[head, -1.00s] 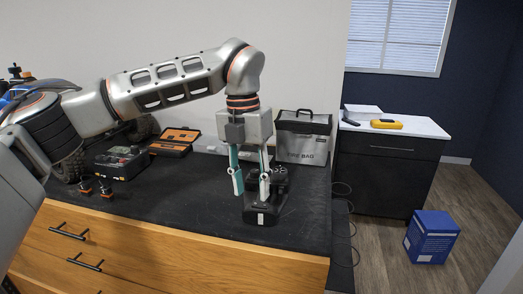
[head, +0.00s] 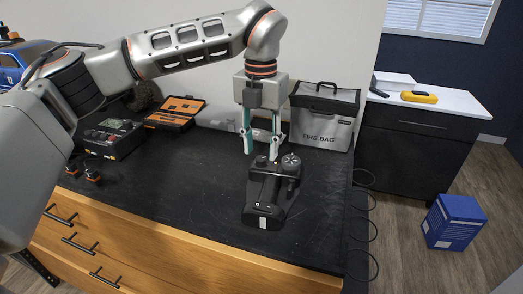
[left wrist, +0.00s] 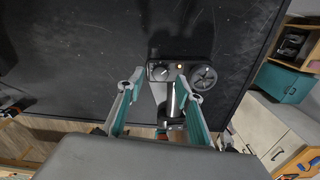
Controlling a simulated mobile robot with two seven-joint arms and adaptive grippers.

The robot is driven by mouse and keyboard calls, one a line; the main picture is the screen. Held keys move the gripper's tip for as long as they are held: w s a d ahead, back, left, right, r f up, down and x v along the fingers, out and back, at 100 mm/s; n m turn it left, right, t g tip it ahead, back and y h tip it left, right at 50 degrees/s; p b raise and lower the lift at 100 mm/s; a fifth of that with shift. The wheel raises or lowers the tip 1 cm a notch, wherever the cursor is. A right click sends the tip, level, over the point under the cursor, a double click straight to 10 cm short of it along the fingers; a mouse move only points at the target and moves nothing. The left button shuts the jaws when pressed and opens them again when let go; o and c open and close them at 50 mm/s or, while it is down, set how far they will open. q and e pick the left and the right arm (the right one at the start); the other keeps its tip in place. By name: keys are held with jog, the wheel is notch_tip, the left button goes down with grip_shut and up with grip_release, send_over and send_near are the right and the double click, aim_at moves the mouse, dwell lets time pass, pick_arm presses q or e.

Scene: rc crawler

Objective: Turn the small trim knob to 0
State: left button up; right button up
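The black transmitter (head: 268,192) sits on the dark bench mat, with a white label at its front end. In the left wrist view its top panel shows the small trim knob (left wrist: 161,73) with a pale pointer mark, a lit orange lamp (left wrist: 179,66) and a larger spoked wheel (left wrist: 203,77). The scale around the knob is too small to read. My left gripper (head: 261,154) is open and empty, fingers pointing down at the transmitter's far end. In the left wrist view its fingertips (left wrist: 158,84) are apart, one either side of the knob; contact is not visible. My right gripper is out of view.
A grey fire bag (head: 323,117) stands behind the transmitter to the right. An open orange-black case (head: 174,113) and a black charger box (head: 113,137) lie to the left, near a blue RC crawler (head: 25,62).

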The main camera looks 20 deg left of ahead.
aim_at(261, 161)
pick_arm(q)
jog(key=shift+f, duration=1.15)
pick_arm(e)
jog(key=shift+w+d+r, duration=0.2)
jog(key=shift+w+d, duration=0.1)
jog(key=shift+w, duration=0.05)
pick_arm(q)
grip_shut()
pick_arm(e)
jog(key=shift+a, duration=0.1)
